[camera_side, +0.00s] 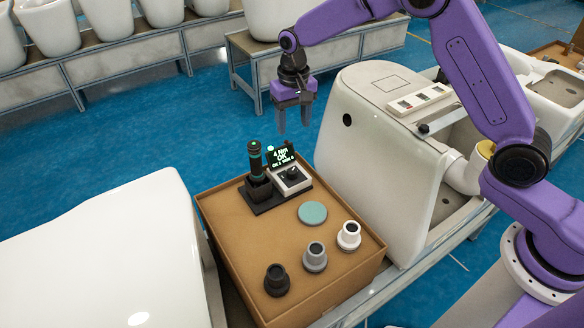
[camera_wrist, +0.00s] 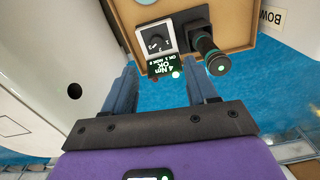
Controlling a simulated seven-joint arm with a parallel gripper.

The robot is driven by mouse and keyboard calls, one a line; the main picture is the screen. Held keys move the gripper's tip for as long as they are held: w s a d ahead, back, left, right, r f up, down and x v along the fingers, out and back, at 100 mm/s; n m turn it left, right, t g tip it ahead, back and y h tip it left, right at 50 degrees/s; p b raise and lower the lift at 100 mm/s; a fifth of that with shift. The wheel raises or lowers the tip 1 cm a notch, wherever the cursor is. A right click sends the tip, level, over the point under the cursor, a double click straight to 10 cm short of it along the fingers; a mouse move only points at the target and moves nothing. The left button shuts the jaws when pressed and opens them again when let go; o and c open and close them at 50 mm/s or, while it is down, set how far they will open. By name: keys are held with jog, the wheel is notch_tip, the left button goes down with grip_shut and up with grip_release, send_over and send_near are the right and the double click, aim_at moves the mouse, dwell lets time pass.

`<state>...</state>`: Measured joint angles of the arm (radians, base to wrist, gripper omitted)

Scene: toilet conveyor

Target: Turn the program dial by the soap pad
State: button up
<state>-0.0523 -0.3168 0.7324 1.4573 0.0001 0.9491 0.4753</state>
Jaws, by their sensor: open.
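The program dial (camera_side: 291,174) is a dark knob on a small white-faced box on the cardboard-brown tray. A lit display reading "4 Nm OK" (camera_side: 281,155) stands behind it. The soap pad (camera_side: 312,213) is a flat teal disc in front of the box. In the wrist view the dial (camera_wrist: 156,43) is at the top centre, beyond my fingertips, with the display (camera_wrist: 164,67) nearer.
A dark green-ringed driver (camera_side: 256,162) stands upright left of the display. Black (camera_side: 277,280), grey (camera_side: 315,257) and white (camera_side: 348,236) knobbed pieces stand along the tray's front. White toilet bodies flank the tray (camera_side: 225,262) on both sides. Blue floor lies behind it.

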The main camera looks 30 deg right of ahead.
aim_at(292, 171)
jog(key=shift+m, duration=0.9)
jog(key=w+f, duration=0.1)
jog(key=f, duration=0.5)
jog(key=w+d+f, duration=0.1)
jog(key=f, duration=0.6)
jog(key=w+f, duration=0.1)
jog(key=f, duration=0.6)
jog(key=shift+w+d+f, duration=0.15)
jog(key=shift+w+d, duration=0.1)
jog(key=shift+d, duration=0.15)
jog(key=c, duration=1.1)
